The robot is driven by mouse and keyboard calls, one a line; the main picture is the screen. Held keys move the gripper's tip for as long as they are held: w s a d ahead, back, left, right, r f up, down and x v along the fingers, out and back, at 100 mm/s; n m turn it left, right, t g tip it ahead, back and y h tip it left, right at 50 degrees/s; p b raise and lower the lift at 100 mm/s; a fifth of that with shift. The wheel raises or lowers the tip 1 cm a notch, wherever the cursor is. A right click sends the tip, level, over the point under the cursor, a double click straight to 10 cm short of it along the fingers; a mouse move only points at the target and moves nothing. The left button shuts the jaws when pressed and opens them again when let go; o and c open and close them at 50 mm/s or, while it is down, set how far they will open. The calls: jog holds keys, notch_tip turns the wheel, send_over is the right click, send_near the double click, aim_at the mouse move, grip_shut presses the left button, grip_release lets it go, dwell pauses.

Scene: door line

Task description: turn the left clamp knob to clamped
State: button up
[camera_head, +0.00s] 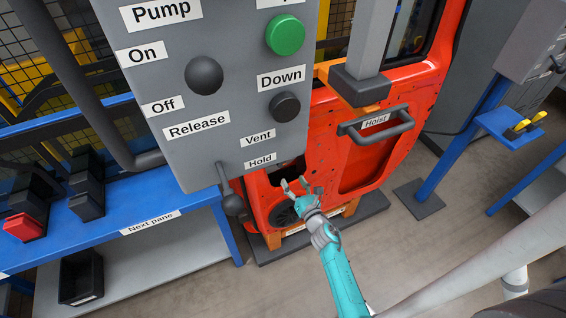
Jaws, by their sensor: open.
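I cannot make out a knob labelled as the left clamp in the head view. A red car door (400,112) stands upright in an orange fixture (350,208) on the floor. My gripper (296,184) is open and empty. In the picture it overlaps the lower left of the door, near a dark round part (282,217) and a dark opening. I cannot tell whether it touches the door. My teal forearm reaches up from the bottom of the picture.
A grey control panel (185,110) hangs close on the left, with a green button (285,35), dark knobs and a Vent/Hold lever (234,204). A blue bench (165,208) stands left. A grey Hoist handle (376,126) crosses the door.

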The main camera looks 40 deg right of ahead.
aim_at(283, 165)
jog(key=x, duration=0.9)
jog(key=shift+w, duration=0.25)
jog(key=c, duration=1.1)
